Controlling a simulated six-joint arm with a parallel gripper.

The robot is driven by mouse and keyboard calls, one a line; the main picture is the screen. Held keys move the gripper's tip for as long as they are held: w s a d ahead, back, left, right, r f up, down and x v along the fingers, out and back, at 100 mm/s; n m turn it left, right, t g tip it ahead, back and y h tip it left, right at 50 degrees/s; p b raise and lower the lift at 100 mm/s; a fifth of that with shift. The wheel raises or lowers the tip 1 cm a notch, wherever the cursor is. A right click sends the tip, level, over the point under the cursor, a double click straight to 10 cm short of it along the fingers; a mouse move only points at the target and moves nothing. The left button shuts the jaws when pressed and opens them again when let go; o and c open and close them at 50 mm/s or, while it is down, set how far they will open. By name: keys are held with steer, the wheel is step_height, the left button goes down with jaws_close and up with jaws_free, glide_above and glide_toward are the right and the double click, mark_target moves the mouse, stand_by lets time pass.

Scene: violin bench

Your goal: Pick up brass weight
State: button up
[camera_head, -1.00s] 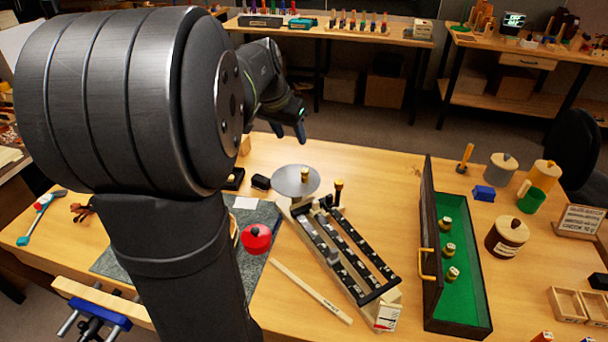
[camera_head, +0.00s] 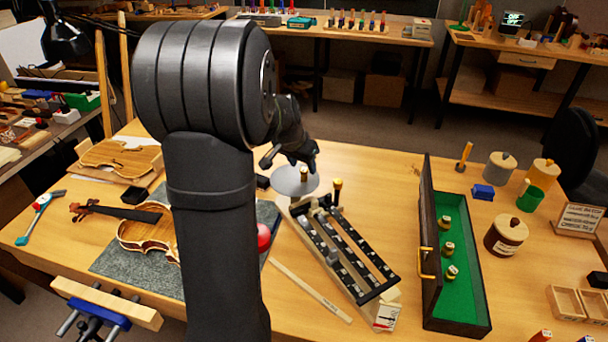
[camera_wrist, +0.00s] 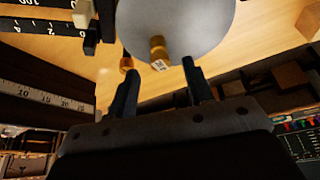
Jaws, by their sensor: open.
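A small brass weight (camera_head: 304,173) stands on the round metal pan (camera_head: 284,183) of a beam balance (camera_head: 345,252). In the wrist view the brass weight (camera_wrist: 158,50) has a white label and stands on the grey pan (camera_wrist: 190,18). My gripper (camera_head: 290,158) is just above and behind the pan. In the wrist view my gripper (camera_wrist: 160,80) is open, its two dark fingers apart and pointing toward the weight, with nothing between them. Several more brass weights (camera_head: 449,248) stand in the green-lined case (camera_head: 458,295).
The case's upright lid (camera_head: 428,235) stands right of the balance. A wooden strip (camera_head: 310,290) lies left of the balance. A red-lidded thing (camera_head: 264,238) is partly hidden by my arm. A violin (camera_head: 145,238) lies on a grey mat at left. Jars stand at right.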

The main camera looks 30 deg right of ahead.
mark_target(304, 169)
steer(key=shift+x, duration=1.9)
jaws_close()
steer(key=shift+r, duration=0.1)
